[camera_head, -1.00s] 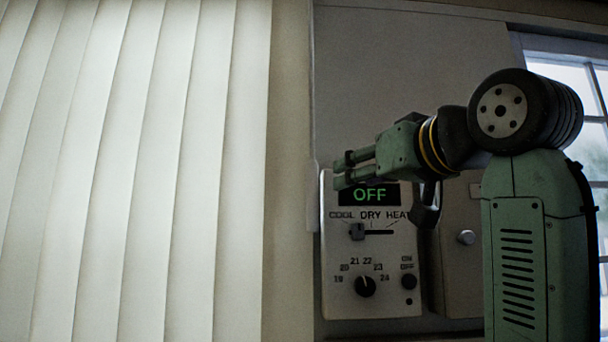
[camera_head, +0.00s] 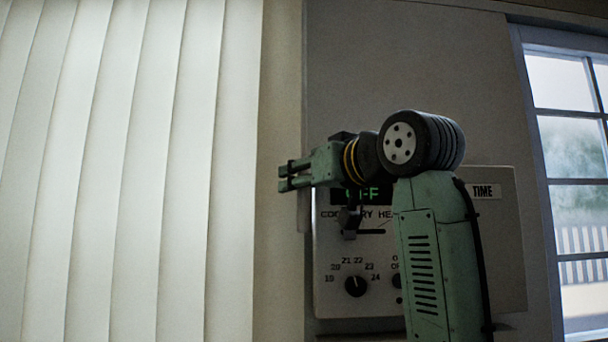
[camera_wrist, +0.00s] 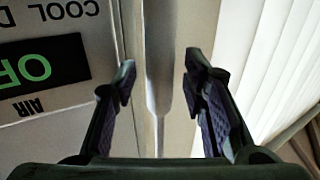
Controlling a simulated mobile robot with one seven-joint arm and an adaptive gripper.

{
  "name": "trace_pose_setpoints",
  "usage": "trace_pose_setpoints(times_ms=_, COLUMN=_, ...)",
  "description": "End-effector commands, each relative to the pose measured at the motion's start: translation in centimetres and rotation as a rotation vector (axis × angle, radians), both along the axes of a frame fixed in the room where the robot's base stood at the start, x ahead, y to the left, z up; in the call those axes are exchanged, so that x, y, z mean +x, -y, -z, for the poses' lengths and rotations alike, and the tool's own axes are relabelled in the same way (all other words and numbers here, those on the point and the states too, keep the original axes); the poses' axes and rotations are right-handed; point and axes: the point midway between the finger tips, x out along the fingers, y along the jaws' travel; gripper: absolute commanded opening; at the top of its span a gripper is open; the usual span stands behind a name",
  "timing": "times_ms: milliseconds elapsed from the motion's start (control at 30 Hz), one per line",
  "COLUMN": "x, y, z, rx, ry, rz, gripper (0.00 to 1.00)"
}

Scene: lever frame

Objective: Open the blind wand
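The blind wand is a pale, slim upright rod. In the wrist view the wand (camera_wrist: 158,60) runs down between my two fingers, thicker at the top of the picture and thinner below. In the head view the wand (camera_head: 303,212) shows at the wall panel's left edge, partly hidden by my gripper (camera_head: 284,177). In the wrist view my gripper (camera_wrist: 160,78) is open, with gaps between each finger and the wand. The closed-looking vertical blind slats (camera_head: 130,170) fill the left of the head view; they also show at the right of the wrist view (camera_wrist: 265,70).
A control panel (camera_head: 335,285) with an OFF display, slider and knobs is on the wall right beside my gripper. A box marked TIME (camera_head: 505,240) is behind my arm. A window (camera_head: 570,140) is at the far right.

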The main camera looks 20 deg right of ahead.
Motion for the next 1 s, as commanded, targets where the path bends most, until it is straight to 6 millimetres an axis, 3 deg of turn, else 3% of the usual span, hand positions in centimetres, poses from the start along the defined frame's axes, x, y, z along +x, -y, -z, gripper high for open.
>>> trace_pose_setpoints(times_ms=233, x=0.08, y=0.0, z=0.04, rx=0.0, ry=0.0, rz=0.0, gripper=0.39)
trace_pose_setpoints(times_ms=800, x=0.04, y=0.0, z=0.02, rx=0.0, ry=0.0, rz=0.0, gripper=0.01)
trace_pose_setpoints(times_ms=1000, x=0.04, y=0.01, z=0.01, rx=0.0, ry=0.0, rz=0.001, gripper=0.0)
